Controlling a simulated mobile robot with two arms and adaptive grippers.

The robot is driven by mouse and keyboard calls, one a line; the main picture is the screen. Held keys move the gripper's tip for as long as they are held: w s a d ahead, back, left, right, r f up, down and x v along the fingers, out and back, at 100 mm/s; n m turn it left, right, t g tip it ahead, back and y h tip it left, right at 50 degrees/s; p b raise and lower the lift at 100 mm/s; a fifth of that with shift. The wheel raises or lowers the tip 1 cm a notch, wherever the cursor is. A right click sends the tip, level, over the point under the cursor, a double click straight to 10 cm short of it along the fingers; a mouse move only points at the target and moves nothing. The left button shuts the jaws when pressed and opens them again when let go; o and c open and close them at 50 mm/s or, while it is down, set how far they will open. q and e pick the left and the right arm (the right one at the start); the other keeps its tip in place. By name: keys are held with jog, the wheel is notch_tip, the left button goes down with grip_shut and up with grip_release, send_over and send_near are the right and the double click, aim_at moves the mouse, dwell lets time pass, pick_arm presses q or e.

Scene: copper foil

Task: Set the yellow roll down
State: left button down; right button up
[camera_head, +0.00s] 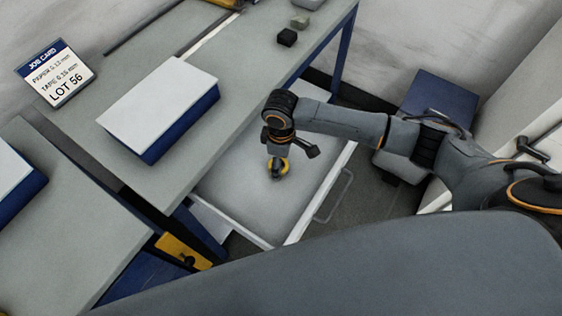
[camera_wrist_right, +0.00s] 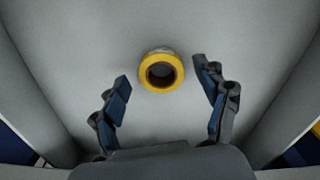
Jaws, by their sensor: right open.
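The yellow roll (camera_wrist_right: 161,70) lies on the floor of an open drawer (camera_wrist_right: 230,45) and shows as a yellow ring with a dark centre in the right wrist view. In the head view the roll (camera_head: 284,164) is partly hidden behind my right gripper (camera_head: 277,172), which points down into the drawer (camera_head: 240,207). In the right wrist view my right gripper (camera_wrist_right: 164,88) has its fingers spread wide, one on each side of the roll and apart from it. My left gripper is in neither view.
The drawer is otherwise empty, with walls around it. The grey table (camera_head: 60,225) carries a white-topped blue box (camera_head: 160,97), a job card (camera_head: 55,75) reading LOT 56, and small blocks (camera_head: 287,37) at the far end. A blue box (camera_head: 440,98) stands beyond the drawer.

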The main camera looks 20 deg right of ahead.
notch_tip(320, 180, up, 11)
jog(key=shift+f, duration=0.2)
jog(key=shift+f, duration=0.1)
dwell(0.5)
